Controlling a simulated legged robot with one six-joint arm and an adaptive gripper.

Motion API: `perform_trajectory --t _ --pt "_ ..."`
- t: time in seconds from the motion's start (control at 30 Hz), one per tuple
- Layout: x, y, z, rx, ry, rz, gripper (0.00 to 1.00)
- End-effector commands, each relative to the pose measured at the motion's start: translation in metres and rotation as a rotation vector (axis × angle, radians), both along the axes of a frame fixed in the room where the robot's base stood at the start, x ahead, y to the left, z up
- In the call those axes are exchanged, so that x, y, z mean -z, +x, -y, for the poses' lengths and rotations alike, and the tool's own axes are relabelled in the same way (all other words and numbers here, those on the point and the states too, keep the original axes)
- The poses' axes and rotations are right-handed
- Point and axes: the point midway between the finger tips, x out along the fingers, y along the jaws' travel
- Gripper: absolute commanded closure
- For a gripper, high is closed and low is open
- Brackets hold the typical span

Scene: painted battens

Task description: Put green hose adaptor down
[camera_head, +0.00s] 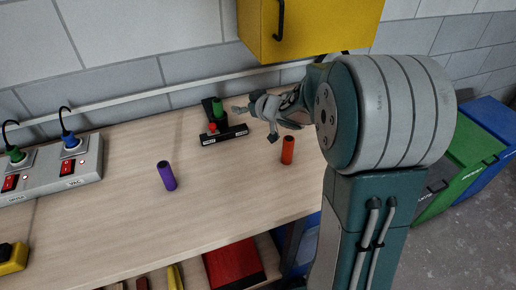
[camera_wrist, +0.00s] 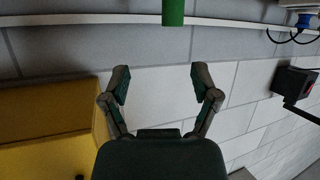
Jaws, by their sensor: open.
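The green hose adaptor (camera_head: 218,111) is a small upright cylinder at the black stand (camera_head: 224,137) near the back of the bench in the head view. The stand hides its lower end in part, so I cannot tell exactly what it rests on. In the wrist view a green cylinder (camera_wrist: 173,12) shows at the top edge, cut off by the frame, beyond my fingertips. My gripper (camera_head: 255,121) is just right of the adaptor, apart from it. In the wrist view my gripper (camera_wrist: 160,75) has its two fingers spread wide with nothing between them.
A purple cylinder (camera_head: 166,176) and an orange cylinder (camera_head: 288,150) stand on the bench (camera_head: 130,215). A socket box (camera_head: 50,177) with plugs is at left. A yellow cabinet (camera_head: 310,25) hangs above my arm. The front middle of the bench is clear.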

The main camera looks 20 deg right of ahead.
Motion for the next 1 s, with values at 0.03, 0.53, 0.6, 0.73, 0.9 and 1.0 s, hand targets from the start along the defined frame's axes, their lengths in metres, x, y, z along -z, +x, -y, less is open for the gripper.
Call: perform_trajectory --t 0.03,0.53,0.6,0.73,0.9,1.0 --pt "-0.014 -0.004 0.001 0.042 -0.026 0.012 0.22" --pt "-0.078 -0.103 0.021 0.451 -0.176 -0.118 0.22" --pt "-0.080 -0.123 0.019 0.484 -0.178 -0.161 0.22" --pt "-0.079 -0.162 0.012 0.524 -0.171 -0.254 0.22" --pt "-0.071 -0.218 -0.005 0.529 -0.144 -0.394 0.22" --pt "-0.064 -0.251 -0.019 0.506 -0.123 -0.481 0.22"
